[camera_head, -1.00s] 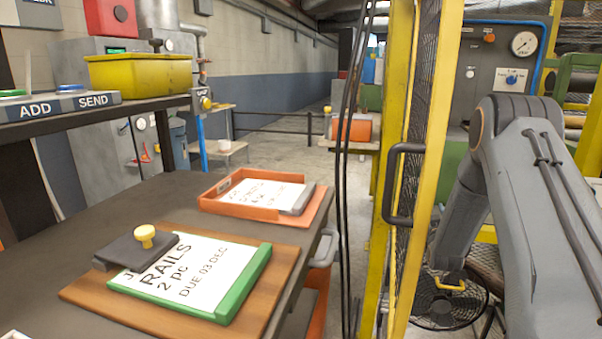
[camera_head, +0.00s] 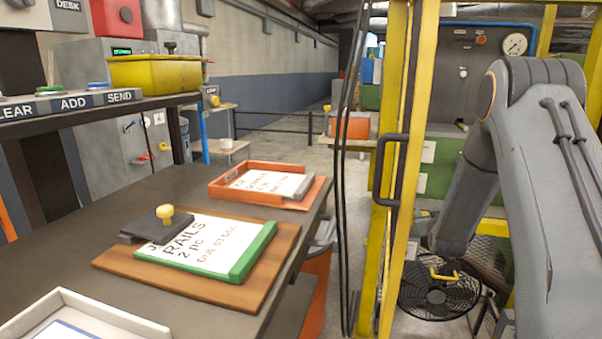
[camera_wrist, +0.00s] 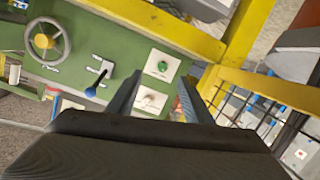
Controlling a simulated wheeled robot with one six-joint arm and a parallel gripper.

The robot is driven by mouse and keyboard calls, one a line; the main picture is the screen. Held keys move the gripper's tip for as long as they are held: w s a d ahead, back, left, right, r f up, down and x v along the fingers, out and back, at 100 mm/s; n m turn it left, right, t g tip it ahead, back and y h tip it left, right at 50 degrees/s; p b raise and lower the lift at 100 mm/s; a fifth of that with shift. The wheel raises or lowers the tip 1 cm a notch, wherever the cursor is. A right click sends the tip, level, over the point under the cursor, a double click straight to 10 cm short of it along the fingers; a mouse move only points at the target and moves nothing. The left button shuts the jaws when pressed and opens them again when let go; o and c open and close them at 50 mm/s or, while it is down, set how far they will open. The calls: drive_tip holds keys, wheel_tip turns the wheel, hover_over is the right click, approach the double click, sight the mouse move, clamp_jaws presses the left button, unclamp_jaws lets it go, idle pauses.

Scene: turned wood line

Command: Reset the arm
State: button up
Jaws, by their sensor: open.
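Beyond the fingers is a green machine panel (camera_wrist: 105,35) with a handwheel (camera_wrist: 47,41), a blue-knobbed lever (camera_wrist: 97,82) and a green button (camera_wrist: 163,66). The fingers appear apart from the panel, though the distance is hard to tell. In the head view I cannot make out the fingertips.
A yellow-framed mesh guard (camera_head: 408,170) stands close to the left of my arm. A black fan (camera_head: 440,290) stands below my arm. Open floor (camera_head: 290,150) lies beyond the bench.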

drive_tip(key=s+a+r+m+g+y, duration=0.1)
drive_tip(key=s+a+g, duration=0.45)
drive_tip(key=s, duration=1.05)
drive_tip(key=s+a+r+m+g+y, duration=0.15)
drive_tip(key=s+a+g, duration=0.4)
drive_tip(key=s, duration=1.05)
drive_tip(key=s+a+r+g+y, duration=0.2)
drive_tip(key=s+a+g, duration=0.3)
drive_tip(key=s, duration=1.2)
drive_tip(key=a+r+n+p, duration=0.2)
drive_tip(key=a+r+p, duration=0.2)
drive_tip(key=a+p, duration=0.3)
drive_tip(key=shift+a+t+p, duration=0.3)
drive_tip(key=shift+t+p, duration=0.05)
drive_tip(key=shift+t, duration=0.05)
drive_tip(key=shift+n, duration=0.25)
